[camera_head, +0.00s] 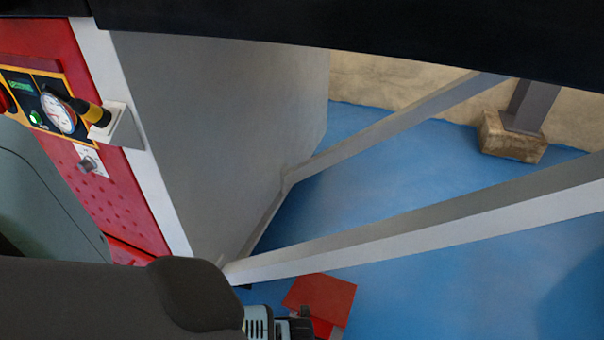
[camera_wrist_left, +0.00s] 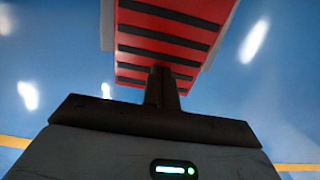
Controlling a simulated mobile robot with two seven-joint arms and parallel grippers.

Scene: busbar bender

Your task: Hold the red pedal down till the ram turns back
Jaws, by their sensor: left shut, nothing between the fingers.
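The red pedal (camera_wrist_left: 172,35) shows in the left wrist view as a red tread with black cross stripes. In the head view a plain red part (camera_head: 320,294) of the pedal unit sits on the blue floor at the bottom. My left gripper (camera_wrist_left: 162,84) is shut and empty, with its fingertips at the near edge of the striped tread. I cannot tell whether they touch it or whether the pedal is pressed. In the head view the left gripper (camera_head: 292,326) is partly cut off beside the red part. I cannot make out the ram. My right gripper is not in view.
The machine's red front (camera_head: 105,190) at left carries a round gauge (camera_head: 58,113) and a small green display (camera_head: 20,86). A grey cabinet side (camera_head: 215,120) stands beside it. Grey slanting bars (camera_head: 430,228) cross above the floor. Blue floor (camera_head: 440,300) is open at lower right.

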